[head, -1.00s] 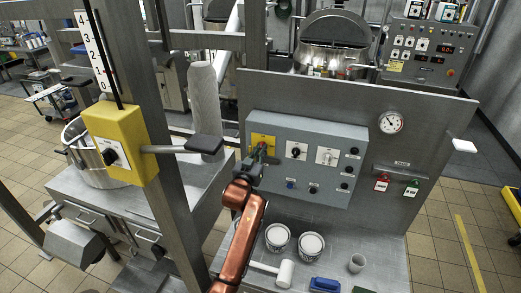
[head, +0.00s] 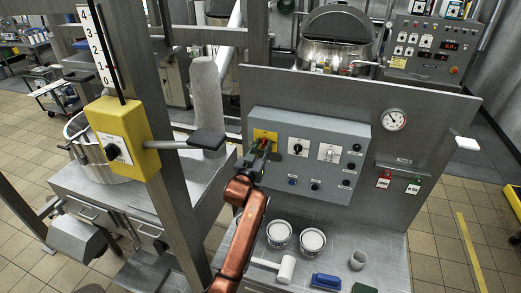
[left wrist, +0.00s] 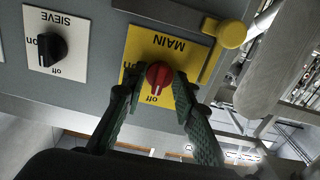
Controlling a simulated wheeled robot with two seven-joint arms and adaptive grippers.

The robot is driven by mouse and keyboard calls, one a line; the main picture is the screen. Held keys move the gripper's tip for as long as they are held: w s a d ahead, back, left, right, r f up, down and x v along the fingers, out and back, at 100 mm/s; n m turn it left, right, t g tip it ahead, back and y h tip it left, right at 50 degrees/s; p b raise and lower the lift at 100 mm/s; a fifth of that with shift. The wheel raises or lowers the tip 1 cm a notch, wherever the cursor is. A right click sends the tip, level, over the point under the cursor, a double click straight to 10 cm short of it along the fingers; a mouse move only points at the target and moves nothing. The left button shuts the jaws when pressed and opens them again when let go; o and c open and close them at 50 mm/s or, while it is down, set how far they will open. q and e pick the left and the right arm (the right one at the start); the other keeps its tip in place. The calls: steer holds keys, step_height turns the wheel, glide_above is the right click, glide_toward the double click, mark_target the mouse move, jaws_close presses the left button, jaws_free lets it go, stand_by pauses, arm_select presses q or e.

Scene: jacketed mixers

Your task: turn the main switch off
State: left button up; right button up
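The main switch is a red knob on a yellow plate (head: 264,134) at the left end of the grey control box. In the left wrist view the red knob (left wrist: 159,74) shows upside down, its pale mark towards the "off" label. My left gripper (head: 263,148) reaches it from below. Its green fingers (left wrist: 160,80) lie on both sides of the knob and appear closed on it; the exact contact is hard to see. My right gripper is not in view.
The sieve switch (left wrist: 45,46) is beside the main plate. A yellow round-ended part (left wrist: 232,34) stands close on the other side. A yellow post box (head: 122,137) with a black-ended lever is left of the arm. White tubs (head: 312,241) and a mallet (head: 285,268) lie below.

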arm_select(q)
steer(key=v, duration=1.2)
